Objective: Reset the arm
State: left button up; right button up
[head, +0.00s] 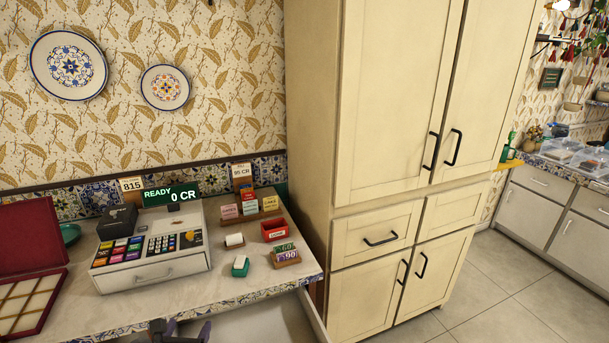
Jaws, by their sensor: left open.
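My left gripper (180,331) shows only in part at the bottom edge of the head view, in front of the counter's front edge. Its dark fingertips stand apart, so it is open, and I see nothing between them. The rest of my left arm is cut off by the frame. My right gripper is not in view. No samovar or teapot shows in this view.
A counter (243,281) at the left carries a cash register (153,247), a red open box (28,307), small cards and a red tray (275,230). A tall cream cabinet (390,110) stands right of it. Tiled floor (497,280) is clear at the right.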

pick_arm(q)
jog(key=s+a+f+n+g+y, duration=0.1)
jog(key=s+a+f+n+g, duration=0.2)
jog(key=s+n, duration=0.65)
jog(key=s+a+f+n+g+y, duration=0.2)
jog(key=s+a+f+n+g, duration=0.15)
jog(key=s+n, duration=0.65)
jog(key=s+a+f+n+g+y, duration=0.15)
jog(key=s+a+f+n, duration=0.25)
jog(key=s+n, duration=0.55)
jog(key=s+d+f+n+g+h, duration=0.25)
jog(key=d+n+h, duration=0.3)
jog(key=d, duration=0.95)
notch_tip(320, 180, up, 40)
jog(key=p, duration=4)
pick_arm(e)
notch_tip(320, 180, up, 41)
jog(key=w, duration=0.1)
pick_arm(q)
notch_tip(320, 180, down, 58)
jog(key=b, duration=5.7)
jog(key=shift+s+d+r+t, duration=0.15)
jog(key=shift+s+d+t, duration=0.1)
jog(key=shift+s+t, duration=0.15)
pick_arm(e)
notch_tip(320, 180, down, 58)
